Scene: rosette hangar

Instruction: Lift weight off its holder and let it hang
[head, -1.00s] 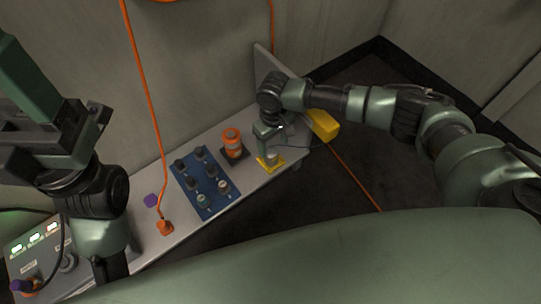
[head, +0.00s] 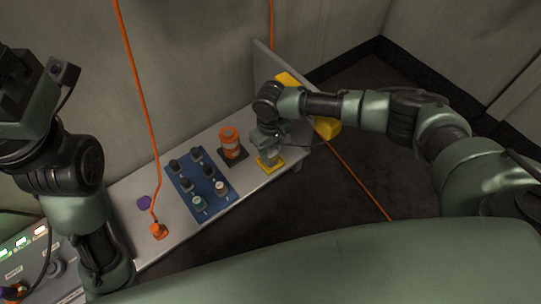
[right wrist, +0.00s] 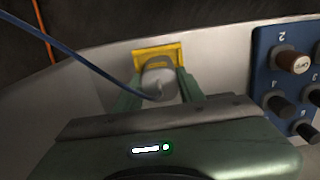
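The weight is a grey cylinder (right wrist: 159,80) with a blue cord at its top. It stands on a yellow holder (right wrist: 157,52) near the right end of the bench. The holder also shows in the head view (head: 270,165). My right gripper (right wrist: 159,88) is over the weight, with one green finger on each side of it. I see no clear gap, but cannot tell whether the fingers press on it. The gripper shows from above in the head view (head: 270,152). My left arm is at the left of the head view, and its fingertips cannot be made out.
An orange cylinder (head: 229,143) stands on a dark pad left of the holder. A blue panel (head: 201,184) with several knobs lies further left. An orange plug (head: 158,231) with a cable and a purple piece (head: 144,202) follow. A yellow block (head: 327,127) is beyond the bench's right end.

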